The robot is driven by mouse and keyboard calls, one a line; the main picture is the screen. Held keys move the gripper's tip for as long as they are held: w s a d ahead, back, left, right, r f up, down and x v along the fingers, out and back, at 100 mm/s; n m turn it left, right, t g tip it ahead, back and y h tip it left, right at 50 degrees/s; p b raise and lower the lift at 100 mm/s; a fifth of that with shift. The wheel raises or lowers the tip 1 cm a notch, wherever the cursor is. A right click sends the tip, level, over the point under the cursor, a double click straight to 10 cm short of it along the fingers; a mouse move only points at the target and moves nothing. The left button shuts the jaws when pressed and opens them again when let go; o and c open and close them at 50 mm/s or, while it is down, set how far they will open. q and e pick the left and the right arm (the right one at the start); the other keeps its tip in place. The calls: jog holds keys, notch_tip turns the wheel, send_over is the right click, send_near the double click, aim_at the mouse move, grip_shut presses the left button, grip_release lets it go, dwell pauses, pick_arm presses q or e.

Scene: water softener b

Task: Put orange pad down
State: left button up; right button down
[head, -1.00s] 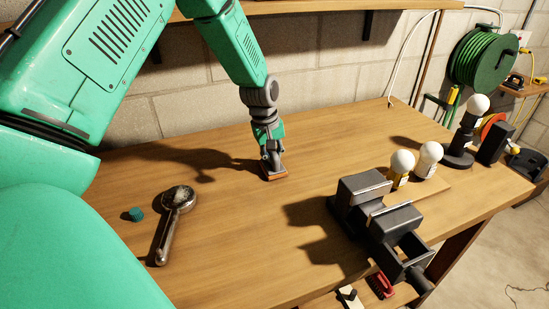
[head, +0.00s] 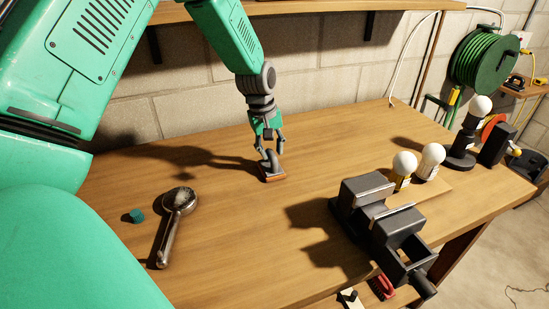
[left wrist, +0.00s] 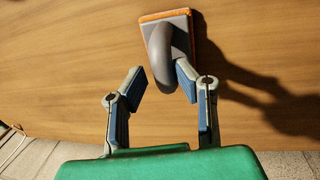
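The orange pad (head: 271,177) sits flat on the wooden workbench, with a grey curved handle (head: 271,160) on its top. In the left wrist view the pad (left wrist: 201,50) shows its orange edge and grey back. My left gripper (head: 270,152) is just above the handle, pointing down. In the left wrist view its fingers (left wrist: 160,83) are spread apart. The right finger is close to or touching the side of the handle, and the left finger is clear of it. My right gripper is out of view.
A shower head (head: 175,225) and a small teal cap (head: 137,216) lie on the left of the bench. A dark vise (head: 385,225) stands at the front right. Light bulbs (head: 404,163) stand behind it. The bench around the pad is clear.

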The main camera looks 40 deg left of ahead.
aim_at(266, 165)
pick_arm(q)
notch_tip(266, 165, up, 9)
jog(key=s, duration=0.1)
jog(key=shift+s+a+f, duration=0.15)
jog(key=shift+a, duration=0.1)
jog(key=shift+a+f, duration=0.1)
jog(key=shift+a, duration=0.1)
